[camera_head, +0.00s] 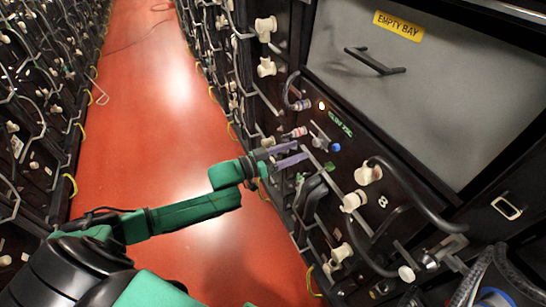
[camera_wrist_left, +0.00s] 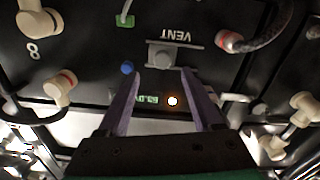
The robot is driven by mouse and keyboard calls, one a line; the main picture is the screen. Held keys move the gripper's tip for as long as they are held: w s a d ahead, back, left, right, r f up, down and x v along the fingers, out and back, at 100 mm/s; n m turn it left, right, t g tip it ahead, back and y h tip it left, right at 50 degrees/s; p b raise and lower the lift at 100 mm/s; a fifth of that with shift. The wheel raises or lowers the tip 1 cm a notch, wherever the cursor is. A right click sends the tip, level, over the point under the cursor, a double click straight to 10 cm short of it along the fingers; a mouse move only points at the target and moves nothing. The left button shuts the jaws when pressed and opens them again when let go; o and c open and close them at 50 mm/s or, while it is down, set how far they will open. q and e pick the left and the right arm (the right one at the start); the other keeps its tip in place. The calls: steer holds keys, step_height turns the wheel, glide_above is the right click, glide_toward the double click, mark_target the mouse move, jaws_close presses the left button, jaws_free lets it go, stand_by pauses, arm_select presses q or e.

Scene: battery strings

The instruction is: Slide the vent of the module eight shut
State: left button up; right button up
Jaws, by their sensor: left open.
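The vent of module eight is a small grey sliding tab (camera_wrist_left: 160,55) on a flat grey plate under the upside-down word VENT in the left wrist view. The tab sits towards the left part of the plate there. In the head view the vent (camera_head: 319,141) is small, just beyond the purple fingertips. My left gripper (camera_head: 303,151) is open, and in the left wrist view its fingertips (camera_wrist_left: 160,74) are on either side of the tab's line, a little short of it. No contact is visible. The number 8 (camera_wrist_left: 33,48) marks the panel. My right gripper is not in view.
Near the vent are a blue button (camera_wrist_left: 127,68), a lit green display (camera_wrist_left: 149,99), a white lamp (camera_wrist_left: 172,101) and a red-ringed cable plug (camera_wrist_left: 230,41). White connectors (camera_head: 368,174) and a thick black cable (camera_head: 415,195) project lower down.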

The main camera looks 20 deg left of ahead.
arm_select(q)
steer(key=v, duration=0.9)
steer(key=shift+p, duration=0.4)
steer(key=shift+s, duration=0.1)
